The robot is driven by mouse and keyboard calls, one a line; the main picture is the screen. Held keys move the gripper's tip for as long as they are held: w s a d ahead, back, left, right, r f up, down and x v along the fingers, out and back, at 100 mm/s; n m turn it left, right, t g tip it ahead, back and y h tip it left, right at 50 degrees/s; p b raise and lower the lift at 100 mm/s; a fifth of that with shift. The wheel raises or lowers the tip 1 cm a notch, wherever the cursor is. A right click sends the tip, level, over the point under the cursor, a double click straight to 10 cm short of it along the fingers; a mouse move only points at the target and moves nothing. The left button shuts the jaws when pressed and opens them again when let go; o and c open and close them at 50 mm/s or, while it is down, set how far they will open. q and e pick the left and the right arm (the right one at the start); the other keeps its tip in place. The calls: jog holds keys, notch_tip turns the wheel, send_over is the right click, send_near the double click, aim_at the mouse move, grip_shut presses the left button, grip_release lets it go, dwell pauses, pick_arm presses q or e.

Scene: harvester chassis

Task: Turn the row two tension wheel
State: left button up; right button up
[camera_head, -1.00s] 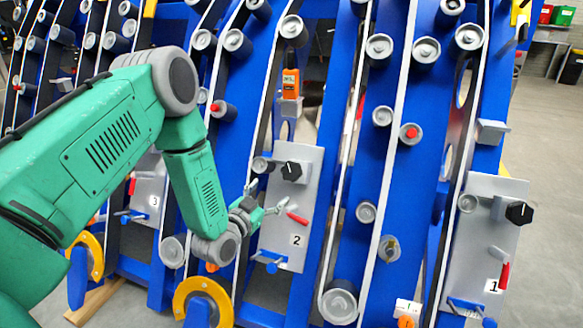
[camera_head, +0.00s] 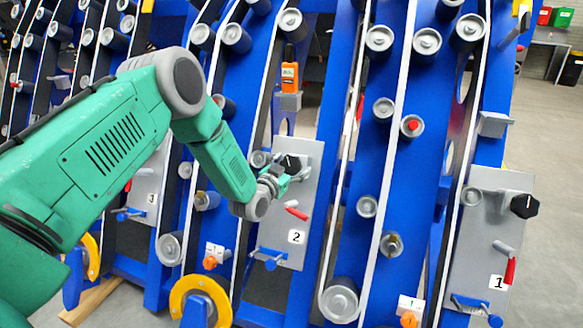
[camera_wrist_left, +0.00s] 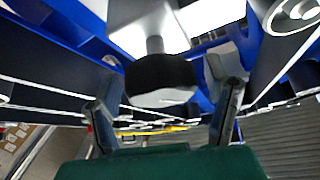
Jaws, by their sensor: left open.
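The row two tension wheel (camera_head: 291,163) is a black knob on the upper part of the grey panel (camera_head: 297,256) marked 2. In the left wrist view, the dark wheel (camera_wrist_left: 160,76) on its grey shaft appears between my spread fingers. My left gripper (camera_head: 286,177) is open, right at the wheel's lower side, and partly covers it in the head view. In the wrist view the left gripper (camera_wrist_left: 163,98) shows a gap between each finger and the wheel. Whether anything touches is unclear. My right gripper is not in view.
A red-handled lever (camera_head: 297,210) sits just below the gripper on the same panel, with a blue latch (camera_head: 268,257) lower down. An orange device (camera_head: 289,77) is above. Panel 1 with its own black knob (camera_head: 524,206) is at the right. Blue frames and rollers surround the panel.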

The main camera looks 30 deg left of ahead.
pick_arm(q)
jog(key=c, duration=1.2)
jog(key=shift+m+h, duration=0.3)
jog(key=m+h+p, duration=0.1)
jog(key=m, duration=0.1)
jog(key=m+g+h+p, duration=0.1)
jog(key=m+h+p, duration=0.1)
jog(key=m, duration=0.1)
jog(key=shift+r+m, duration=0.1)
jog(key=shift+m, duration=0.2)
jog(key=m+g+h+p, duration=0.1)
jog(key=m, duration=0.1)
jog(key=m+g+h+p, duration=0.1)
jog(key=m, duration=0.2)
jog(key=shift+d, duration=0.1)
jog(key=shift+f+m+g, duration=0.2)
jog(key=shift+m+g, duration=0.1)
jog(key=shift+m, duration=0.1)
jog(key=shift+s, duration=0.1)
jog(key=o, duration=1.2)
jog(key=shift+r, duration=0.1)
